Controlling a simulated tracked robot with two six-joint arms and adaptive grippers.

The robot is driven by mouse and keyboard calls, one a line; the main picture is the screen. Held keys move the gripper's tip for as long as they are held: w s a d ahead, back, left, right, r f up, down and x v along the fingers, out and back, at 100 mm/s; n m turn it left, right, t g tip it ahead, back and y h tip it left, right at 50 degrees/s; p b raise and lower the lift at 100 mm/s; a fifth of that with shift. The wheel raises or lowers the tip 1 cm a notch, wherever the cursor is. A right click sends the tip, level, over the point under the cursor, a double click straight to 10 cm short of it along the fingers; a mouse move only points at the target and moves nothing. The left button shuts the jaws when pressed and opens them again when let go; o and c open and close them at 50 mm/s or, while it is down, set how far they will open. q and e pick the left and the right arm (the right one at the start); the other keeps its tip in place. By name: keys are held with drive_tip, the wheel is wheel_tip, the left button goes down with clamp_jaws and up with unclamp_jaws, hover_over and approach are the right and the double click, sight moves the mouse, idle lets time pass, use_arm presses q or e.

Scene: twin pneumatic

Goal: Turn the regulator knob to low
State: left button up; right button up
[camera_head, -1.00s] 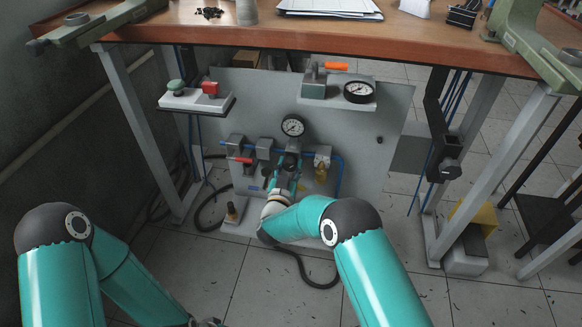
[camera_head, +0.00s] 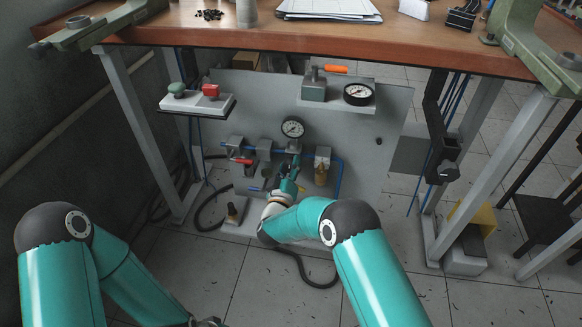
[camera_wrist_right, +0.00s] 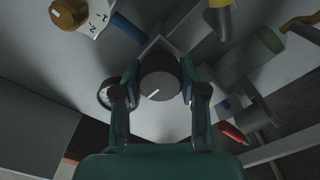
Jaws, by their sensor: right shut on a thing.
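The regulator knob (camera_wrist_right: 158,84) is a dark round knob with a white pointer line in the right wrist view. It sits between the two fingers of my right gripper (camera_wrist_right: 159,80), which is shut on its sides. The pointer line slants toward the lower left of that view. In the head view my right gripper (camera_head: 292,170) reaches the panel just below the round gauge (camera_head: 292,129) and hides most of the knob. My left gripper (camera_head: 207,322) is only partly in view at the bottom edge, away from the panel.
The grey panel (camera_head: 370,130) stands under the wooden bench (camera_head: 240,32). A red-handled valve (camera_head: 240,160) is left of my right gripper, and a brass-coloured bowl unit (camera_head: 321,174) is close on its right. Blue tubing and a black hose run nearby.

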drive_tip(key=shift+s+f+n, duration=0.2)
drive_tip(key=shift+f+n, duration=0.1)
drive_tip(key=shift+f, duration=0.2)
drive_tip(key=o, duration=0.9)
drive_tip(key=shift+o, duration=1.2)
drive_tip(key=shift+w+r, duration=0.1)
drive_tip(key=shift+r, duration=0.1)
drive_tip(key=shift+r, duration=0.1)
drive_tip(key=v, duration=1.2)
